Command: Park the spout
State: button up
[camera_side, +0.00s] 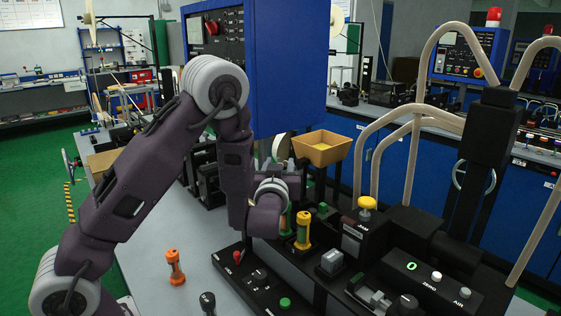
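I cannot tell for sure which part is the spout. A similar orange cylinder (175,267) with dark bands stands apart on the grey bench. My arm bends down in the middle of the view, and its wrist is in front of the machine's left part. My gripper's fingers do not show; they seem hidden behind the wrist, so any hold is hidden too.
A black panel (250,283) with red and green buttons lies in front. A yellow-knobbed JAM box (364,225) and a control box (431,281) with a green 0 stand right. A tan bin (321,148) is behind my wrist. Pale curved hoses (408,160) arch at the right. Free bench (150,290) lies around the orange cylinder.

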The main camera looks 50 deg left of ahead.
jog(key=shift+x, duration=1.5)
grip_shut()
